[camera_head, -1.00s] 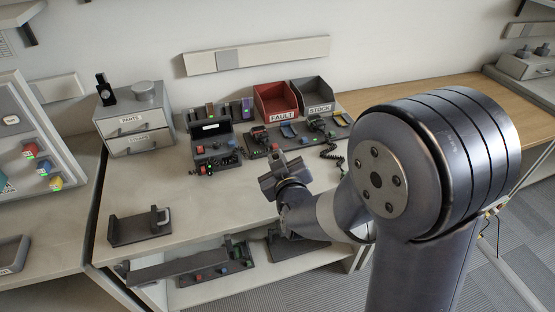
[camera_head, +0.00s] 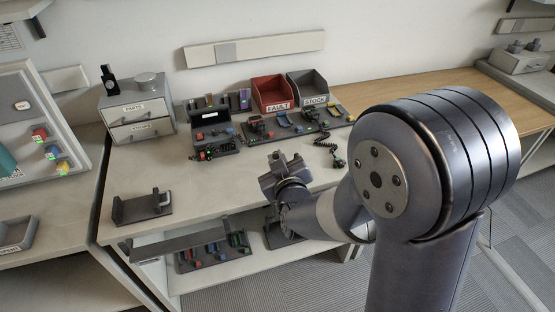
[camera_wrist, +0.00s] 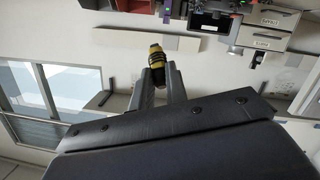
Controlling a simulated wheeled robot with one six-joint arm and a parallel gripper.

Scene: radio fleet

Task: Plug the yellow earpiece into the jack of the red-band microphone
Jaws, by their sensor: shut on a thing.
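A yellow and black piece, which I take for the yellow earpiece (camera_wrist: 157,56), stands between the fingertips of my gripper (camera_wrist: 157,76) in the wrist view. The gripper is shut on it. In the head view my gripper (camera_head: 279,166) is in front of the bench, apart from the items there; the earpiece is not clear in that view. Several dark microphones lie on a rack (camera_head: 290,127) at the back of the bench, one with a coiled cord (camera_head: 333,153). They are too small to tell which has the red band, and no jack is visible.
A red FAULT bin (camera_head: 273,95) and a grey STOCK bin (camera_head: 308,87) stand behind the rack. A dark charger unit (camera_head: 213,137) and a drawer box (camera_head: 136,110) are to the left. A dark stand (camera_head: 141,207) is at the front left; the bench middle is clear.

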